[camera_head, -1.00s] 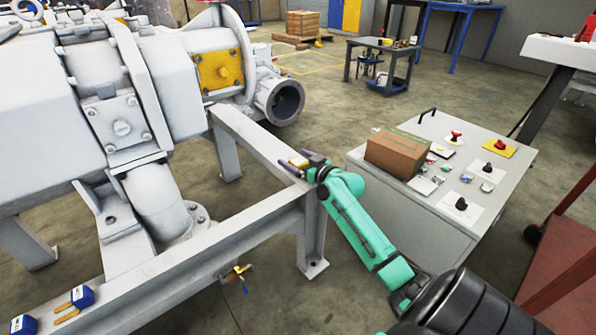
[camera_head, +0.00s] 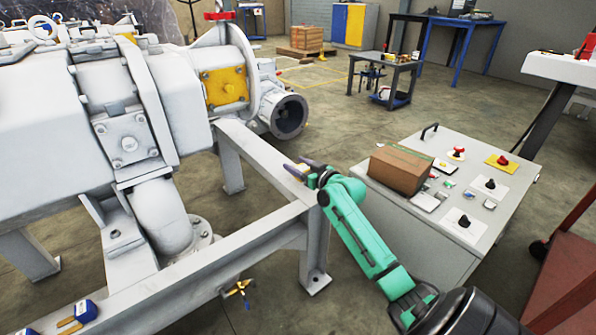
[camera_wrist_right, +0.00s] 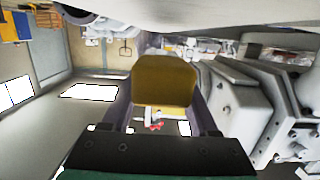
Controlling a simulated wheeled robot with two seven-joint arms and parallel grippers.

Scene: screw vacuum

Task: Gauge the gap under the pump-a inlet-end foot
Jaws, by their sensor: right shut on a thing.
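The large white pump (camera_head: 60,125) stands on a grey steel frame (camera_head: 262,165) at left. One of its feet (camera_head: 115,235) is bolted to the frame beside a curved pipe; I cannot tell which end this is or see a gap under it. My right gripper (camera_head: 301,166) is above the frame's near right corner, apart from the pump. In the right wrist view, its jaws (camera_wrist_right: 165,110) are shut on a yellow-brown block-like thing (camera_wrist_right: 165,80), which fills the space between the fingers. Two blue and yellow tools (camera_head: 78,315) lie on the frame's beam at lower left. My left gripper is out of view.
A grey cabinet (camera_head: 440,255) stands right of the frame, with a cardboard box (camera_head: 400,170) and red and black knob-like items on top. A brass valve (camera_head: 238,288) hangs below the near beam.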

